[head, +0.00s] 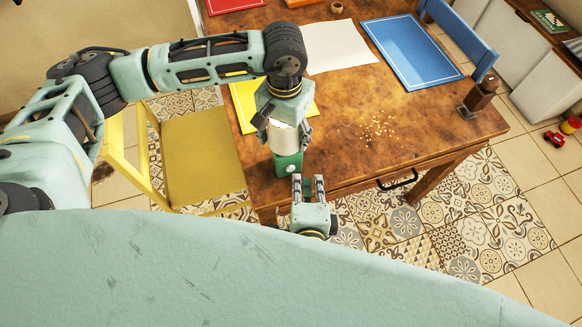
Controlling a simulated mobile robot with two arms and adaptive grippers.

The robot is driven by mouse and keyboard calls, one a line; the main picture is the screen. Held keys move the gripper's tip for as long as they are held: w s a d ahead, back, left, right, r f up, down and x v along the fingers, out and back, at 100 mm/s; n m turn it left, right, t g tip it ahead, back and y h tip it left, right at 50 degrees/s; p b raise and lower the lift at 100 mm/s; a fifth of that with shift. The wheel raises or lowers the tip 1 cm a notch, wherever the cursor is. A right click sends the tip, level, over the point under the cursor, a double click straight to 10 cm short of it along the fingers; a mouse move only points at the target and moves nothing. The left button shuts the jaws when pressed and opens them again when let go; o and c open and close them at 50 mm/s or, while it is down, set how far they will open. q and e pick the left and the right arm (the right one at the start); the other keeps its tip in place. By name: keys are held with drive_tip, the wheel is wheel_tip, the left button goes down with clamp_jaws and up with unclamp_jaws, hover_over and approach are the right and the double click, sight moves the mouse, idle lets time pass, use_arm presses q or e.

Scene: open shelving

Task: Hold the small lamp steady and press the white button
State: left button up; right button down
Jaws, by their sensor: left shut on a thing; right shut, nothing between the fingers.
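The small lamp stands at the table's near edge, with a pale cylindrical upper part (284,138) and a green base (287,158). The white button (290,169) is a small pale spot on the front of the base. My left gripper (283,131) comes down from above and is shut on the lamp's upper part, hiding its top. My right gripper (308,179) is below and slightly right of the lamp in the picture, its fingers pointing toward the table edge. It is shut and empty, close to the base; I cannot tell whether it touches.
The brown wooden table (345,150) holds a yellow mat (243,100), a white sheet (338,47), a blue mat (412,52), scattered crumbs (379,127) and a dark brown bottle-like object (480,97). A yellow chair (203,150) stands left; a drawer handle (398,180) juts from the front.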

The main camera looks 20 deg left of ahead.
drive_tip(key=s+d, duration=0.1)
drive_tip(key=s, duration=0.1)
drive_tip(key=s+d, duration=0.1)
drive_tip(key=s, duration=0.1)
drive_tip(key=shift+d, duration=0.4)
use_arm(q)
drive_tip(key=o, duration=1.7)
drive_tip(key=shift+c, duration=0.2)
drive_tip(key=o, duration=0.4)
drive_tip(key=shift+o, duration=0.2)
drive_tip(key=shift+r+p, duration=2.45)
drive_tip(key=shift+r, duration=4.55)
use_arm(e)
drive_tip(key=shift+r, duration=2.45)
